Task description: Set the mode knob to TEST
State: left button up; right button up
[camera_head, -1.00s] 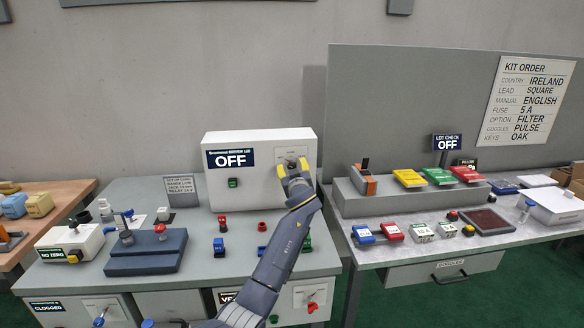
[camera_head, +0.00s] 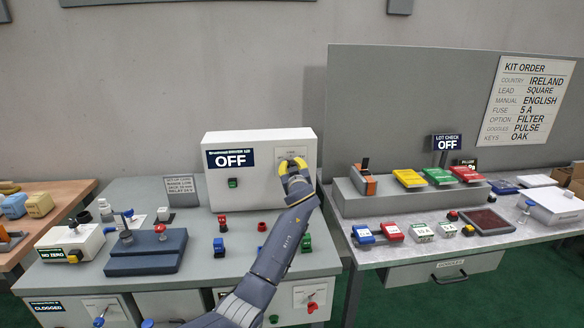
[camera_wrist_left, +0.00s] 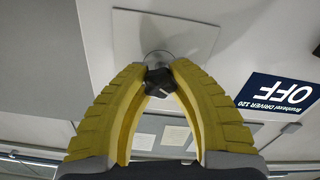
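The mode knob is a small dark lobed knob (camera_wrist_left: 159,84) with a light mark, on a pale plate (camera_wrist_left: 165,32) on the front of the white box (camera_head: 222,147). My left gripper (camera_head: 293,164) is at this knob and hides it in the head view. In the left wrist view its yellow fingers (camera_wrist_left: 159,72) close in on the knob from both sides, with their tips against it. The box's display (camera_head: 231,158) reads OFF. The knob's position labels cannot be read. My right gripper is not in view.
A green button (camera_head: 233,183) sits on the box's front. The grey bench (camera_head: 205,270) below holds several red, blue and green plugs and a dark blue block fixture (camera_head: 148,255). A second table with coloured booklets (camera_head: 410,178) stands to the right.

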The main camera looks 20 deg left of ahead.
pick_arm(q)
grip_shut()
jog(key=shift+m, duration=0.4)
jog(key=m, duration=0.4)
jog(key=shift+m, duration=0.4)
jog(key=m, duration=0.6)
jog(key=shift+r, duration=0.1)
jog(key=m, duration=0.6)
jog(key=shift+d+m, duration=0.1)
jog(key=shift+m, duration=0.3)
jog(key=m, duration=0.5)
jog(key=shift+m, duration=0.4)
jog(key=shift+d, duration=0.1)
